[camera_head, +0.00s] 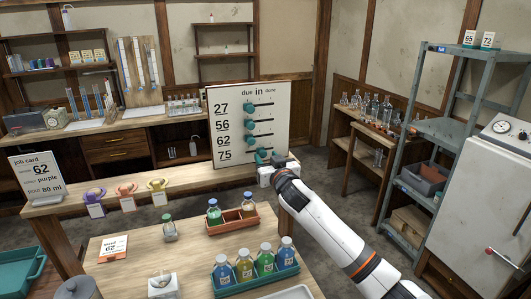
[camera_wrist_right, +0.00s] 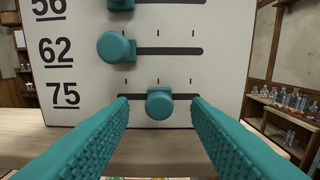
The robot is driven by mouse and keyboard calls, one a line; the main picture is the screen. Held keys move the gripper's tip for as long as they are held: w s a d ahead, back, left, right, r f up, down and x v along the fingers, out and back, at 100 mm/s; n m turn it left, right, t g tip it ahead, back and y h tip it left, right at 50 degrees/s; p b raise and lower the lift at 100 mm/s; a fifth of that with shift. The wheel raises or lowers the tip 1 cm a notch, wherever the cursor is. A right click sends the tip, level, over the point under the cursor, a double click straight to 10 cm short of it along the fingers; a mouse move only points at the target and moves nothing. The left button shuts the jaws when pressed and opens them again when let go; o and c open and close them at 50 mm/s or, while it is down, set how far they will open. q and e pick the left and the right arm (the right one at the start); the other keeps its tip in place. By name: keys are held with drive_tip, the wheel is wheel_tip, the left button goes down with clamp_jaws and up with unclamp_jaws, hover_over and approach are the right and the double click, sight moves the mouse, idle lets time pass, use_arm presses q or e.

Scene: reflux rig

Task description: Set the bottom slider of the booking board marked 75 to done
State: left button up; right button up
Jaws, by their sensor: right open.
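The white booking board (camera_head: 277,125) stands on the back bench, headed due, in, done, with rows 27, 56, 62 and 75. The bottom knob (camera_wrist_right: 159,104), in the row marked 75, is teal and sits at the middle tick, under "in". My right gripper (camera_head: 264,160) is at the board's lower edge and partly hides the bottom row in the head view. In the right wrist view its teal fingers are open, one on each side of the bottom knob, with a gap on both sides. My left gripper is not in view.
The knob of row 62 (camera_wrist_right: 113,46) sits at the left end, just above. The near table holds a teal rack (camera_head: 258,281) of bottles and an orange rack (camera_head: 232,226). A grey shelf (camera_head: 447,131) stands at the right. The slot right of the bottom knob is clear.

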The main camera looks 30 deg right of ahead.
sight(273, 147)
drive_tip(key=shift+x, duration=0.85)
clamp_jaws()
drive_tip(key=shift+s+d, duration=0.25)
drive_tip(key=shift+d, duration=0.7)
drive_tip(key=shift+s+d, duration=0.2)
drive_tip(key=shift+d, duration=0.75)
drive_tip(key=shift+c, duration=1.9)
unclamp_jaws()
drive_tip(key=o, duration=0.4)
drive_tip(key=shift+d, duration=0.15)
